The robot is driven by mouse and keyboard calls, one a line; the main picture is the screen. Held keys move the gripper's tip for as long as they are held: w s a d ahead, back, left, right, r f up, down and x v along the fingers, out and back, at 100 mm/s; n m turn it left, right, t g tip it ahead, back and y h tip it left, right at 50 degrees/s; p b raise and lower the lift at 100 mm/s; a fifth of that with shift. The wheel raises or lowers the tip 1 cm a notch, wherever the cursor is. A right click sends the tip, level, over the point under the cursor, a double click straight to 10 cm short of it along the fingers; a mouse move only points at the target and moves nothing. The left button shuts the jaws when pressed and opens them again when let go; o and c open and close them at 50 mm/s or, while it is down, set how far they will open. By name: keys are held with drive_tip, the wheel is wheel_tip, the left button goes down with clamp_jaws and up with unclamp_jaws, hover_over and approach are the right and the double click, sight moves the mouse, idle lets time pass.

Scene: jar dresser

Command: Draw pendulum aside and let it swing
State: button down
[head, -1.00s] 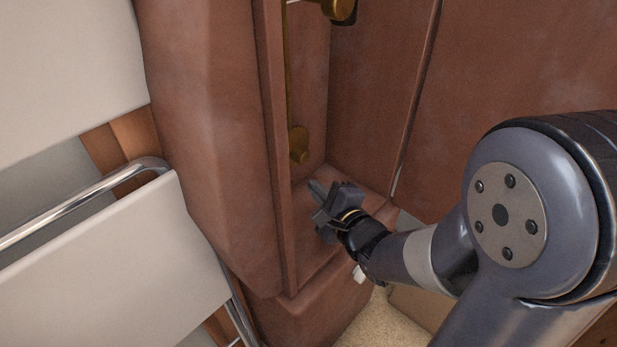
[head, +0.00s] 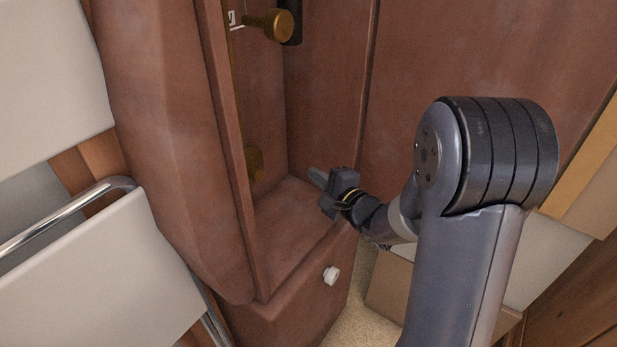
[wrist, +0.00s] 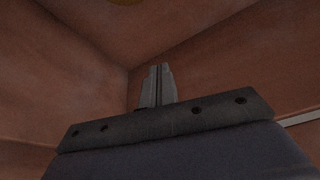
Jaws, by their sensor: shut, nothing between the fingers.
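The pendulum appears to be the thin brass rod (head: 238,100) with a brass end piece (head: 254,164) low inside the tall reddish-brown case (head: 220,215). The case's front edge partly hides it. My gripper (head: 316,174) is inside the lower case, to the right of the brass end piece and apart from it, above the case floor. Its fingers are shut and empty.
A brass knob-like part (head: 270,25) sits higher in the case. A small white knob (head: 331,275) is on the case's base. A pale chair with a metal tube frame (head: 70,210) stands at the left. A brown panel (head: 480,60) rises at the right.

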drive_tip(key=b+x, duration=0.2)
drive_tip(key=x, duration=0.7)
drive_tip(key=shift+s+a+r, duration=0.2)
drive_tip(key=shift+s+a, duration=0.15)
drive_tip(key=shift+s, duration=0.25)
drive_tip(key=shift+s+a+r, duration=0.2)
drive_tip(key=shift+s+a, duration=0.2)
drive_tip(key=shift+s, duration=0.25)
drive_tip(key=shift+s+a+r, duration=0.15)
drive_tip(key=shift+s+a, duration=0.2)
drive_tip(key=shift+s, duration=0.25)
drive_tip(key=s+a+m+g+p, duration=0.1)
drive_tip(key=s+a+m, duration=0.1)
drive_tip(key=s+a, duration=0.4)
drive_tip(key=shift+s+a, duration=0.3)
drive_tip(key=shift+s, duration=0.9)
